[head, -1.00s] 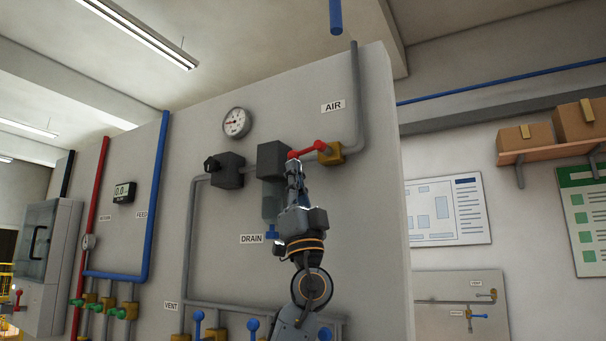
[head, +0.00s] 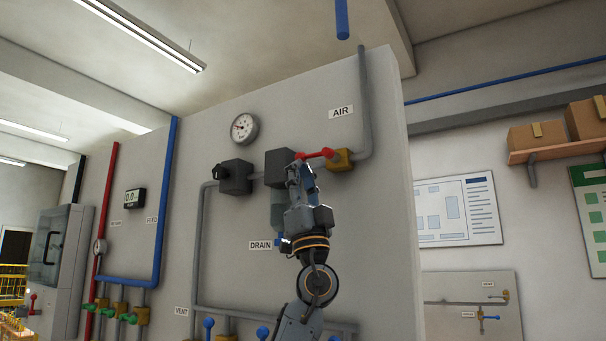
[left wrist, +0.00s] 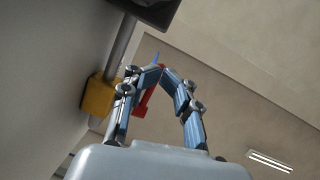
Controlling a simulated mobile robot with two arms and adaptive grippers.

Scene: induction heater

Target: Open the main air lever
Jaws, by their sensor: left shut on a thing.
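The red main air lever (head: 318,154) sits on a yellow valve body (head: 340,160) in the grey pipe below the AIR sign. It lies roughly level, pointing left from the valve. My left gripper (head: 300,166) reaches up from below and is shut on the lever's left end; its fingers hide part of that end. In the left wrist view, my left gripper's fingers (left wrist: 162,69) close together at the lever's end. The red lever (left wrist: 144,103) shows between them, with the yellow valve (left wrist: 97,97) to the left. My right gripper is not in view.
A dark grey block (head: 280,165) sits on the pipe just left of the lever. A pressure gauge (head: 243,128) and a DRAIN label (head: 260,245) are on the same wall panel. Several blue-handled valves run along the bottom.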

